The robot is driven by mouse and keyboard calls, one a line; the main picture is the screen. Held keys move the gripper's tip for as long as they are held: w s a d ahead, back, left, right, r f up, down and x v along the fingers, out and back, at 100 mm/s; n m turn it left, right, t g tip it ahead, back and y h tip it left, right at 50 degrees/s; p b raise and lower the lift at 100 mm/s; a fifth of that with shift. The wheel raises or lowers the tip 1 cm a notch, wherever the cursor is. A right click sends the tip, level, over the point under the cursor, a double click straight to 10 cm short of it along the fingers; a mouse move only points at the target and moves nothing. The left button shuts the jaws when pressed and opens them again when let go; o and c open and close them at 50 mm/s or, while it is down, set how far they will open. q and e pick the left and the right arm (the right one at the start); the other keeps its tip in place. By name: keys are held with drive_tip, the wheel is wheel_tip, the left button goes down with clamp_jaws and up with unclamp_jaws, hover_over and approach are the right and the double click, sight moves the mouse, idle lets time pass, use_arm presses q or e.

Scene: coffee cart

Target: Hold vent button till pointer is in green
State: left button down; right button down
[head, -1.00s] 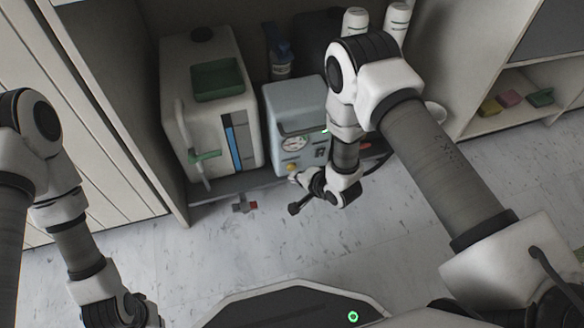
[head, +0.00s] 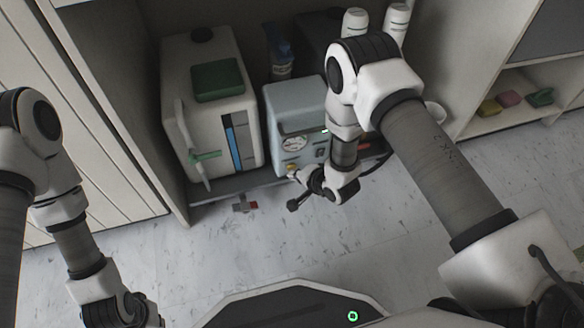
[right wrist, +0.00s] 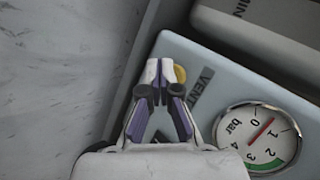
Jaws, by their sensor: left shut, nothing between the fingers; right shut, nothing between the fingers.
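The pale blue machine (head: 290,108) stands on a low shelf. Its yellow vent button (right wrist: 180,74) sits beside the word VENT in the right wrist view. The round pressure gauge (right wrist: 258,138) has a red pointer (right wrist: 264,128) lying outside the green band at the dial's lower right. My right gripper (right wrist: 160,92) is shut and empty, its tips right at the button and partly over it. Whether they touch it I cannot tell. In the head view my right gripper (head: 297,174) is at the machine's lower front. My left gripper (head: 142,317) is shut at the bottom edge, partly cut off.
A white machine with a green top (head: 218,80) stands left of the blue one. Bottles (head: 280,55) stand behind.

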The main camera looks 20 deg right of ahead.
drive_tip(key=shift+w, duration=0.45)
idle(1.4)
drive_tip(key=shift+s, duration=0.1)
idle(0.8)
drive_tip(key=shift+s+p, duration=0.65)
drive_tip(key=shift+s, duration=0.2)
drive_tip(key=shift+s, duration=0.1)
drive_tip(key=s+p, duration=0.2)
drive_tip(key=s, duration=0.2)
drive_tip(key=shift+s+d+p, duration=0.1)
drive_tip(key=shift+s+p, duration=0.3)
